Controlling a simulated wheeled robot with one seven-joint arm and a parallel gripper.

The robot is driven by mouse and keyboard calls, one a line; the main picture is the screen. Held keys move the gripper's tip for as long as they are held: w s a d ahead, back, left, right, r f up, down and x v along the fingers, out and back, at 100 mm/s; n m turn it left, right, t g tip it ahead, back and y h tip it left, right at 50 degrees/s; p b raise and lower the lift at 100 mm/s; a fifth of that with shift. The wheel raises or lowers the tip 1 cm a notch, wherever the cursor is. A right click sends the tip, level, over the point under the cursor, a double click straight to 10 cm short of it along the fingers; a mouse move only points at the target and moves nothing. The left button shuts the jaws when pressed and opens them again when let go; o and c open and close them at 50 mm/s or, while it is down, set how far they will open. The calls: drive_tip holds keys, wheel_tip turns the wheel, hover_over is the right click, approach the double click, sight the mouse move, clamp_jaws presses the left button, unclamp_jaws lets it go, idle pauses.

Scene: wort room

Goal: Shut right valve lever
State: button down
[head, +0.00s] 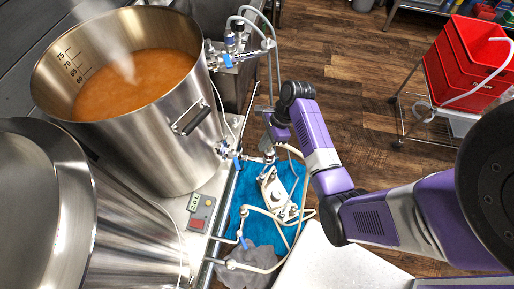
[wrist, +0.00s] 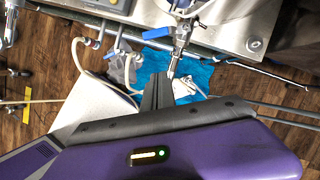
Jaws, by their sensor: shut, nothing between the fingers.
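A steel valve with a blue lever (head: 237,163) sits low on the front of the steel kettle (head: 150,140). In the wrist view, a blue lever (wrist: 157,33) points left from a steel valve body (wrist: 181,38). Another blue lever (wrist: 117,48) shows further left on a hose fitting; one (head: 243,243) also shows low in the head view. I cannot tell for sure which is the right valve. My gripper (wrist: 158,78) is shut and empty, its fingers pointing toward the steel valve body. In the head view my gripper (head: 268,138) is beside the valve, its tips partly hidden.
A pump (head: 272,190) with pale hoses stands on a blue cloth (head: 236,208), with a grey cloth (head: 250,262) nearby. A controller box (head: 200,212) is on the bench. The kettle holds steaming amber liquid (head: 140,80). Red bins (head: 455,70) stand on a cart. Wooden floor (head: 350,60) is clear between.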

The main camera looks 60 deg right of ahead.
sight(235, 159)
drive_tip(key=shift+w+a+f, duration=0.75)
drive_tip(key=shift+a+f, duration=0.15)
drive_tip(key=shift+f, duration=0.4)
drive_tip(key=shift+w+a+f, duration=0.8)
drive_tip(key=shift+a+f, duration=0.1)
drive_tip(key=shift+f, duration=0.4)
drive_tip(key=shift+w+a+f, duration=0.75)
drive_tip(key=shift+a+f, duration=0.15)
drive_tip(key=shift+f, duration=0.4)
